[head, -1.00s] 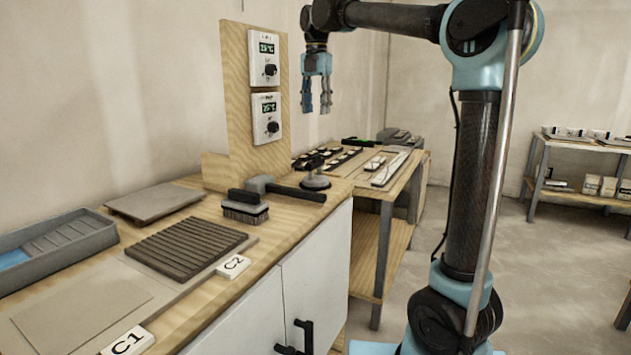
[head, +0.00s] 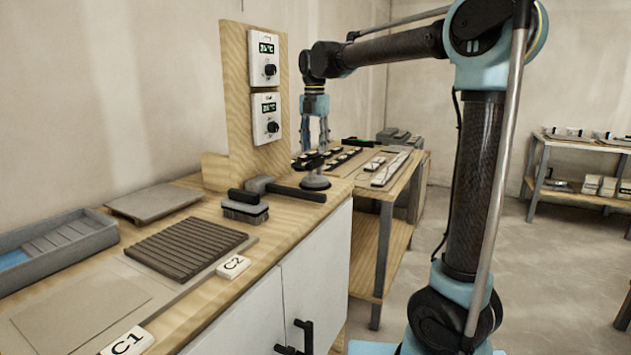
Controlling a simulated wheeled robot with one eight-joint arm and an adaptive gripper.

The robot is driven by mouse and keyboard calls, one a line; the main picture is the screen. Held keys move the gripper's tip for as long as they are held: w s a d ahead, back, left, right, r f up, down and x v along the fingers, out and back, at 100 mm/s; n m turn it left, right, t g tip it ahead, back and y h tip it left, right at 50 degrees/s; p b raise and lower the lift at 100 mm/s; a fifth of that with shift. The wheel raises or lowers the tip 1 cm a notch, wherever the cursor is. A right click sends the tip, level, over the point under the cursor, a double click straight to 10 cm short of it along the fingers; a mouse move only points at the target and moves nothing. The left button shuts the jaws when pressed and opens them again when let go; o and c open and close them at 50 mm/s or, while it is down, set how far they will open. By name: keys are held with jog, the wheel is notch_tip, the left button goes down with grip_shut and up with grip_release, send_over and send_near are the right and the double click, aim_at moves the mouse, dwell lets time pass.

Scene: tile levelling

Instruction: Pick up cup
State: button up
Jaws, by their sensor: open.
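A grey suction cup (head: 316,180) with a dark handle on top stands upright at the far right end of the wooden workbench; I take it as the cup, as no drinking cup shows. My gripper (head: 314,148) points straight down just above it, its two fingers apart and empty. The fingertips are close to the handle's height. I cannot tell whether they straddle the handle or touch it.
A black-handled mallet (head: 290,191) and a brush (head: 245,207) lie just left of the suction cup. A wooden post with two control boxes (head: 266,118) rises behind. A ribbed tile (head: 190,246) lies nearer. Another table (head: 405,175) stands beyond.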

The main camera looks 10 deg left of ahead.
aim_at(315, 156)
jog(key=shift+d+f, duration=0.1)
jog(key=shift+f, duration=2.5)
grip_shut()
